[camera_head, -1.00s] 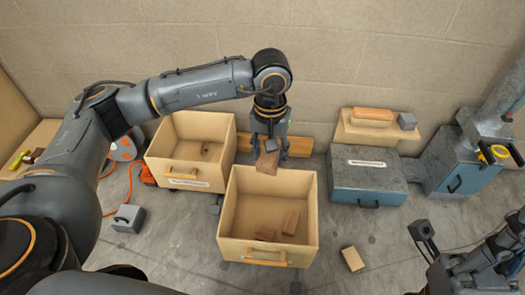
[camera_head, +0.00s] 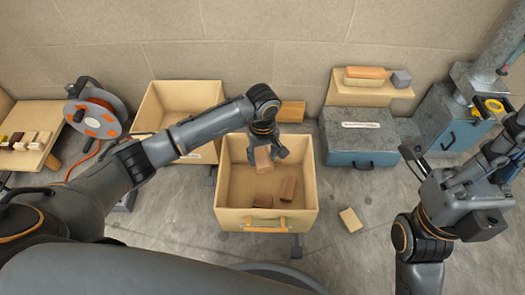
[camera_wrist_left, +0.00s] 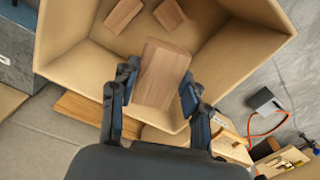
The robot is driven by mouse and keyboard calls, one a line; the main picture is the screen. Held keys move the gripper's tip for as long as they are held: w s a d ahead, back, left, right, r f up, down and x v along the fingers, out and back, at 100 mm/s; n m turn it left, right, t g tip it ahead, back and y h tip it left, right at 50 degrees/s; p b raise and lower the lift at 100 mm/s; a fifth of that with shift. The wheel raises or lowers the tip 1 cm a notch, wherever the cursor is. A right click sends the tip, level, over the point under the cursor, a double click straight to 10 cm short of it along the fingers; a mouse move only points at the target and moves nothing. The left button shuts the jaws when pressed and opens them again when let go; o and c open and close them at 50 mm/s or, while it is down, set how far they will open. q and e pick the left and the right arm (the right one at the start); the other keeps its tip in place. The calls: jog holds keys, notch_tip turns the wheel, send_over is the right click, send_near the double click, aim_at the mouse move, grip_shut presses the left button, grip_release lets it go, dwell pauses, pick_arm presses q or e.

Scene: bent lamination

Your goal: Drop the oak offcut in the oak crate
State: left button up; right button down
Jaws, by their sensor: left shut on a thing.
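My left gripper (camera_head: 266,148) is shut on a brown wooden block, the oak offcut (camera_head: 263,157). It holds the block over the front open crate (camera_head: 230,218), inside the rim outline near its back wall. In the left wrist view the block (camera_wrist_left: 163,72) sits between the two fingers, with the crate wall (camera_wrist_left: 82,68) around it. Two similar brown blocks (camera_head: 288,188) lie on the crate floor. The crate's label is not legible. My right gripper (camera_head: 462,165) is at the right edge, away from the crate; its jaw opening is unclear.
A second crate (camera_head: 150,105) stands behind left, partly hidden by my left arm. A pale block (camera_head: 350,220) lies on the floor right of the front crate. A blue-grey case (camera_head: 360,140) stands to the right. A cable reel (camera_head: 98,110) is at left.

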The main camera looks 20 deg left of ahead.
aim_at(263, 159)
pick_arm(q)
jog(key=shift+f+b, duration=0.7)
jog(key=shift+f, duration=0.65)
jog(key=o, duration=1.2)
jog(key=shift+o, duration=0.2)
jog(key=shift+r, duration=0.1)
notch_tip(263, 159, up, 12)
